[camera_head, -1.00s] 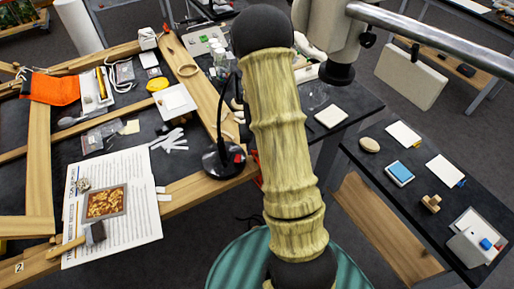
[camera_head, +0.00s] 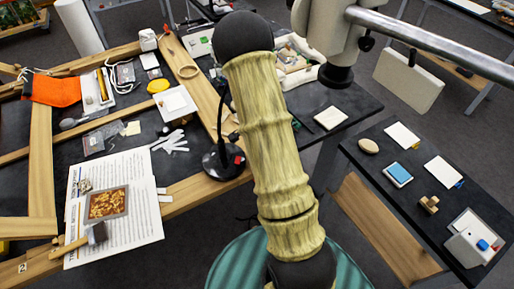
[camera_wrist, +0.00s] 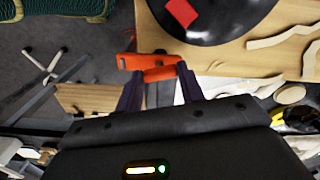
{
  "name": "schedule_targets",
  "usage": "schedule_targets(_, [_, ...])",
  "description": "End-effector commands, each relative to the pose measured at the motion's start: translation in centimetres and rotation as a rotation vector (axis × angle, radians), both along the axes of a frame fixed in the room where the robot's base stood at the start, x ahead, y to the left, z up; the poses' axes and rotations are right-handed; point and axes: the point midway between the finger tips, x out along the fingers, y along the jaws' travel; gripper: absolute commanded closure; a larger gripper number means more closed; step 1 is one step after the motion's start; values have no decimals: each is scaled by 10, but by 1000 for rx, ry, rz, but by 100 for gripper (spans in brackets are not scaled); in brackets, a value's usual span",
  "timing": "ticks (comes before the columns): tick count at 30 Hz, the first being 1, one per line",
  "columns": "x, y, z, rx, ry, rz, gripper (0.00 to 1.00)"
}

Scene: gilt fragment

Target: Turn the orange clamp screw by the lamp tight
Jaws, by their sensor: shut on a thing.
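The orange clamp screw (camera_wrist: 150,64) shows in the wrist view at the edge of the wooden bench frame, beside the round black lamp base (camera_wrist: 205,18). My gripper (camera_wrist: 158,84) is shut on the orange part, with one dark finger on each side of it. The fingers cover some of it, so how far the screw is turned cannot be told. In the head view the lamp (camera_head: 222,158) stands on the bench corner, left of my arm. My arm hides the gripper and the clamp there.
A printed sheet (camera_head: 140,215) with a gilt fragment (camera_head: 107,203) lies on the bench at left. White strips (camera_head: 172,142) lie near the lamp. A separate dark side table (camera_head: 415,215) stands at right. Open floor lies between it and the bench.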

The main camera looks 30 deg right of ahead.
Motion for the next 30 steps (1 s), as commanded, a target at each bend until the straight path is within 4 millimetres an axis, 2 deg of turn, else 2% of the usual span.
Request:
schedule_targets(9, [2,-1,2,-2,-6,-127,85])
schedule_targets(23, [2,-1,1,-2,-6,-142,85])
schedule_targets(24, [2,-1,1,-2,-6,-142,56])
schedule_targets(27, [2,-1,1,-2,-5,-142,40])
schedule_targets(30, [1,0,1,-1,-3,-141,40])
